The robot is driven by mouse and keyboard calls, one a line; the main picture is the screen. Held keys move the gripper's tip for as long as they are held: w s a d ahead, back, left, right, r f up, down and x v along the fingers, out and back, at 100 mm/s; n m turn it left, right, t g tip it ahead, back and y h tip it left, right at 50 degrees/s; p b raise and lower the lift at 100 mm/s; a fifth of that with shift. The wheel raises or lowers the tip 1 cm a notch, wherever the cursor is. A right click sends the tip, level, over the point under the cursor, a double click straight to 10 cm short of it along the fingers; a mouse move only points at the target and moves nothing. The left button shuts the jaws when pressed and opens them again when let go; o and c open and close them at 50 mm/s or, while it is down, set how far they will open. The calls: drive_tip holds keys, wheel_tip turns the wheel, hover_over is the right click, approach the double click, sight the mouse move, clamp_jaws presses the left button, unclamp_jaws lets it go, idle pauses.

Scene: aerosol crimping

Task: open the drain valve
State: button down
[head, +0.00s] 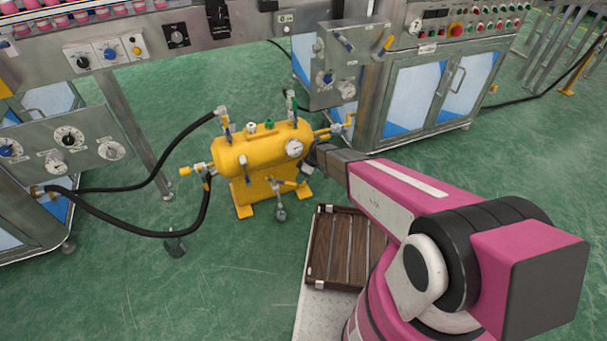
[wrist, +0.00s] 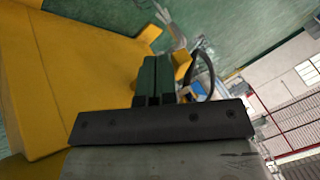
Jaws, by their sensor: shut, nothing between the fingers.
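The yellow tank (head: 263,152) stands on yellow feet on the green floor. A small valve with a short yellow lever (head: 287,183) sits at its lower front, above a grey downward fitting (head: 280,213); this looks like the drain valve. I cannot tell the lever's exact setting. My gripper is at the tank's right end in the head view, beside the round gauge (head: 294,148); its fingertips are hard to make out there. In the wrist view my gripper (wrist: 154,62) has its dark fingers together, empty, beside large yellow surfaces (wrist: 60,75). Small yellow parts (wrist: 183,65) show just beyond the fingers.
Black hoses (head: 150,232) run from the tank's left side to a grey panel (head: 70,140). A brown slatted crate (head: 342,248) lies in front of the tank, to the right. Machine cabinets (head: 425,90) stand behind. Open floor lies front left.

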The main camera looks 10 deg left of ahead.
drive_tip(key=shift+s+a+f, duration=0.15)
drive_tip(key=shift+f, duration=0.15)
drive_tip(key=shift+s, duration=0.1)
drive_tip(key=s+a+m+t+y, duration=0.2)
drive_tip(key=s+m+t, duration=0.3)
drive_tip(key=s+m, duration=0.4)
drive_tip(key=shift+s+a, duration=0.5)
drive_tip(key=shift+a, duration=0.15)
drive_tip(key=shift+s, duration=0.1)
idle(0.6)
